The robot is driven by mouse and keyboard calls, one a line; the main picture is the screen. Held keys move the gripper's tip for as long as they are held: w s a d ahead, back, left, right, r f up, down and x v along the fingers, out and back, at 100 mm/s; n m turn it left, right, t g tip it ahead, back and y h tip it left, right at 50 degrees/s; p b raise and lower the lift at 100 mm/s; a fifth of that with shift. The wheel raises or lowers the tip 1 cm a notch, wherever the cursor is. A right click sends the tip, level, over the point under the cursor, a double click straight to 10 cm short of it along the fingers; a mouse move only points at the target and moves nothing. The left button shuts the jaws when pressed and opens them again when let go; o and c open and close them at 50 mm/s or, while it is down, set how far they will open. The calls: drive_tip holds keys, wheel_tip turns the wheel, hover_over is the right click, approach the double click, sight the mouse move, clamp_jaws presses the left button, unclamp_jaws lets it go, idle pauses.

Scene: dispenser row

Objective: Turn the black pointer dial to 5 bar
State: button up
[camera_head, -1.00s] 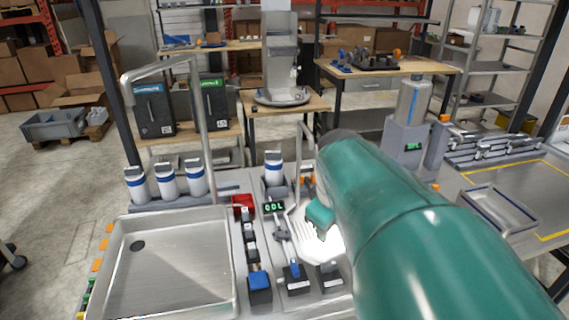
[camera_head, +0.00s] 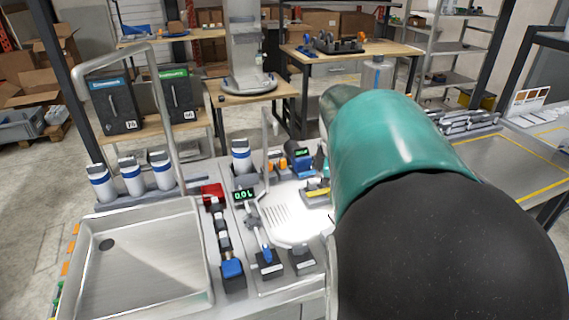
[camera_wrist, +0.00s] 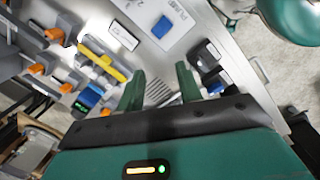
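I cannot make out a black pointer dial or a bar scale in either view. In the wrist view my gripper (camera_wrist: 160,88) has its two green fingers apart with nothing between them, above the bench. In the head view my teal and black arm fills the right side and hides the gripper. A small black display (camera_head: 245,195) with green digits stands mid-bench. Beside the gripper in the wrist view are a yellow-and-grey part (camera_wrist: 103,60) and a blue part with a green-lit display (camera_wrist: 90,98). Black blocks (camera_wrist: 206,55) lie on the other side.
A steel sink (camera_head: 140,265) with a tall tap (camera_head: 165,90) is at left. White bottles (camera_head: 132,177) stand behind it. A red block (camera_head: 212,194) and a blue-ended valve row (camera_head: 232,268) lie beside it. A white tray (camera_head: 290,225) is mid-bench. A blue knob (camera_wrist: 162,27) sits on a labelled panel.

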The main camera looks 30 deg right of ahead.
drive_tip(key=s+d+n+y, duration=0.1)
drive_tip(key=s+d+n, duration=0.35)
drive_tip(key=d, duration=0.75)
drive_tip(key=shift+m, duration=0.35)
drive_tip(key=f, duration=1.3)
drive_tip(key=shift+s+a, duration=0.15)
drive_tip(key=shift+a, duration=0.05)
clamp_jaws()
